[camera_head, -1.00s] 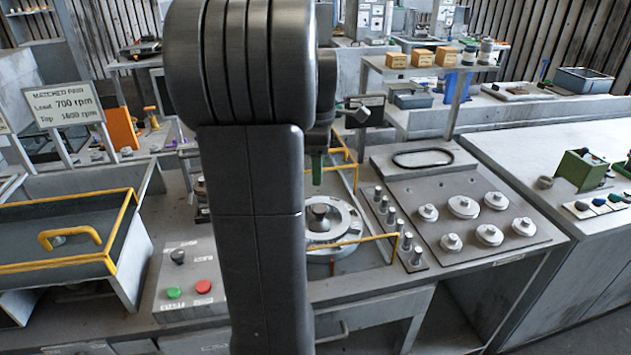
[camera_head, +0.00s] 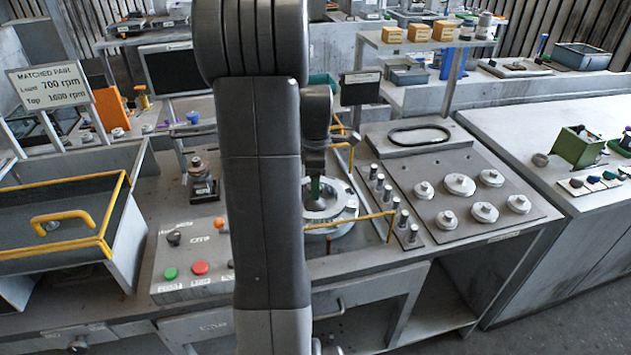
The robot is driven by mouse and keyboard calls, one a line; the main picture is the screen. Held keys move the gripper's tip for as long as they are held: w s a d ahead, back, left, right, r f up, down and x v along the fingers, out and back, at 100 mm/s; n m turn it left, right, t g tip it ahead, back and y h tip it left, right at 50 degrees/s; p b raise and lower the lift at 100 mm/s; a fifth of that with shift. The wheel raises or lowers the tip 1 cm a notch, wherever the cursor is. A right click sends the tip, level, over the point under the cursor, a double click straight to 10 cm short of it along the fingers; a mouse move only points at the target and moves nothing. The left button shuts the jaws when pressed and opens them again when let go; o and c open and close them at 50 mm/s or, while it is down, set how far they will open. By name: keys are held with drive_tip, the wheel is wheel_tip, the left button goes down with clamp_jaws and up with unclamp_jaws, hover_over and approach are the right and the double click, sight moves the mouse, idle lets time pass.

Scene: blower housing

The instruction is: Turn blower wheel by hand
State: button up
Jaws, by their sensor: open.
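The blower wheel (camera_head: 346,208) looks like a round pale grey disc with a ring-shaped top, set in the bench right of my arm. Its left side is hidden behind my arm. My gripper (camera_head: 317,199) points down over the middle of the wheel, with a green part showing near its tip. It is open and at the dark central hub, which it largely covers. Whether the fingers touch the hub cannot be told from this view.
Yellow rails (camera_head: 352,222) stand around the wheel. A row of small metal pegs (camera_head: 388,193) and a plate with several round knobs (camera_head: 460,185) lie to the right. A control box (camera_head: 190,268) with green and red buttons and a yellow-edged tray (camera_head: 112,232) are on the left.

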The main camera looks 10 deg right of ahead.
drive_tip(key=shift+f, duration=0.35)
clamp_jaws()
